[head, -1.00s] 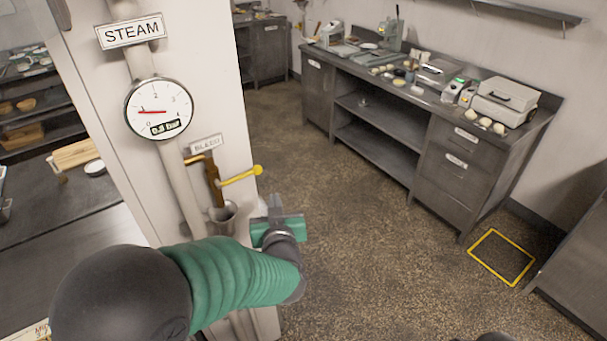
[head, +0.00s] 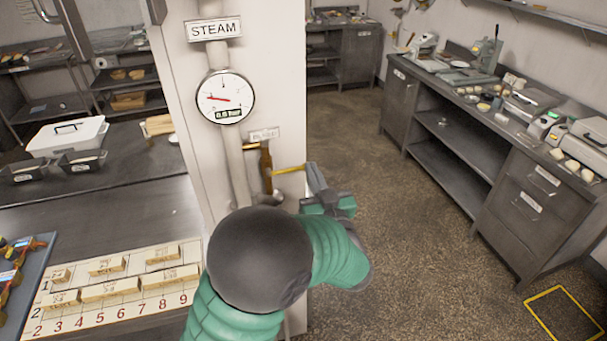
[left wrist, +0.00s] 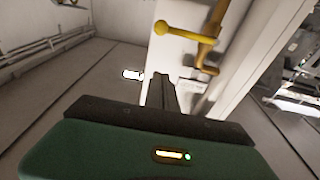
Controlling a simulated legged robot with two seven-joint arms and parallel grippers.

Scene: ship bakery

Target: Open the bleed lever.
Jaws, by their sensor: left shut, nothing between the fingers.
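The yellow bleed lever (head: 288,170) sticks out sideways to the right from a brass valve (head: 266,168) on the white column, under a small label plate (head: 263,134). My left gripper (head: 312,168) is at the lever's outer end and covers its knob in the head view. In the left wrist view the round knob (left wrist: 163,28) and the brass valve (left wrist: 212,35) show above my shut, empty fingers (left wrist: 162,78); a gap shows between fingertips and knob. My right gripper is not in view.
A round gauge (head: 225,97) under the STEAM sign (head: 214,29) sits above the valve on a pipe. A counter with a numbered board (head: 120,318) and wooden blocks lies left. Open floor (head: 400,230) and a steel bench (head: 480,150) lie right.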

